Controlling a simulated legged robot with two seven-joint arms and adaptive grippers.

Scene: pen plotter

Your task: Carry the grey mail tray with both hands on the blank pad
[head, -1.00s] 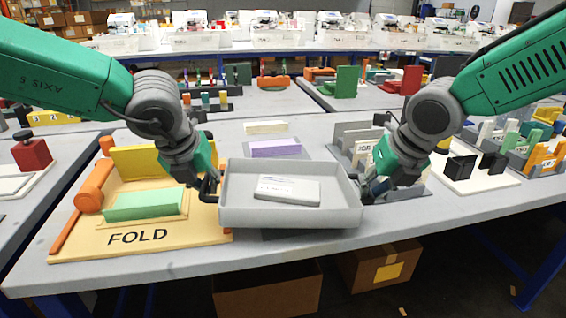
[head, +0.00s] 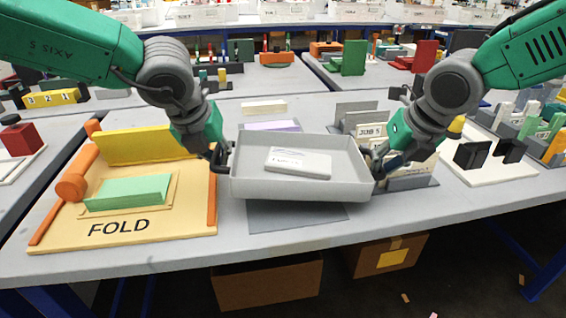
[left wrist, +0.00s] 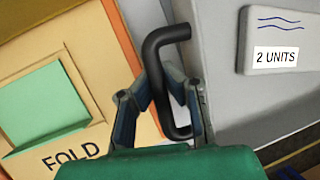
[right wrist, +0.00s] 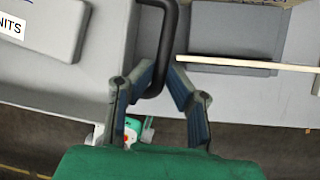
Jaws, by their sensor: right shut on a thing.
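The grey mail tray (head: 300,185) hangs between my two grippers in the head view, roughly level and apparently above the table. A pale packet (head: 298,163) lies in it; its label reads "2 UNITS" in the left wrist view (left wrist: 275,57). My left gripper (head: 218,158) has its fingers around the tray's black left handle (left wrist: 152,62). My right gripper (head: 378,160) is shut on the right handle (right wrist: 165,50). The blank pad (head: 295,216) is a flat darker grey patch on the table, below and in front of the tray, partly hidden by it.
The tan FOLD board (head: 165,222) with a green block (head: 128,192) stands close to the left. Upright grey dividers with cards (head: 408,183) stand close to the right. A lilac block (head: 272,125) lies behind the tray. The table's front strip is clear.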

